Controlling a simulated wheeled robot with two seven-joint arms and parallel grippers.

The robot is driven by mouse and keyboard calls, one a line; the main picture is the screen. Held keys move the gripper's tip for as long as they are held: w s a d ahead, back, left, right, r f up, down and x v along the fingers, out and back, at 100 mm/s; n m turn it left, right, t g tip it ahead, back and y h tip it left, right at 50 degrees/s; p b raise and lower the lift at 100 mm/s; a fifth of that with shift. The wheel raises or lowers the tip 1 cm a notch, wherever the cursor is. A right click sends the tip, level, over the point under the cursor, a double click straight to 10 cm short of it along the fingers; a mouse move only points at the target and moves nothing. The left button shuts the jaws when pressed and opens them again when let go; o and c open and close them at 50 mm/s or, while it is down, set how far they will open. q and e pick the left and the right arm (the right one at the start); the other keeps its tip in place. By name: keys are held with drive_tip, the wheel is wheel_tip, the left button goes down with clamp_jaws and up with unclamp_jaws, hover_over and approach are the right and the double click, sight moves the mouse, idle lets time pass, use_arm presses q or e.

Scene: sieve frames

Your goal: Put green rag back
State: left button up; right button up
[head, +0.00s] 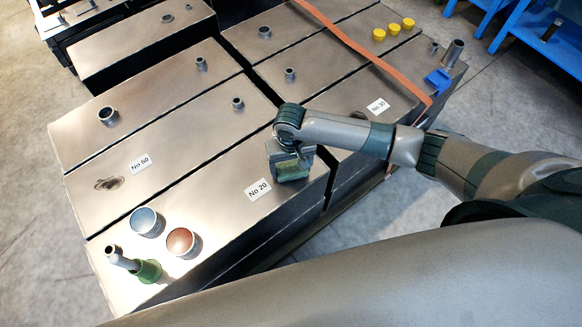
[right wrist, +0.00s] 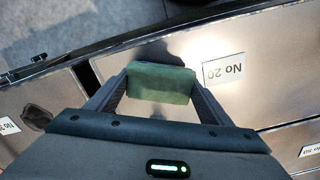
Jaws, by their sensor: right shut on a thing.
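My right gripper (head: 291,163) is shut on the green rag (head: 293,174), over the metal box top labelled No 20, behind and right of that label. In the right wrist view the rag (right wrist: 162,83) looks like a small dull-green block between the two fingers of the gripper (right wrist: 160,92). The No 20 label (right wrist: 223,70) lies just to the right of it there. I cannot tell whether the rag touches the metal below. My left gripper is not in the head view.
A blue-topped tin (head: 145,222), a brown-topped tin (head: 182,241) and a green-based metal piece (head: 148,271) stand at the front left. Several metal stubs rise from the box tops. An orange strap (head: 366,50), yellow caps (head: 394,29) and a blue piece (head: 438,80) are at the back right.

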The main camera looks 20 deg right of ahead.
sight(291, 168)
drive_tip(key=shift+f, duration=0.45)
drive_tip(key=shift+f, duration=0.1)
drive_tip(key=o, duration=1)
wheel_tip(291, 168, up, 12)
drive_tip(key=b, duration=0.1)
idle(0.3)
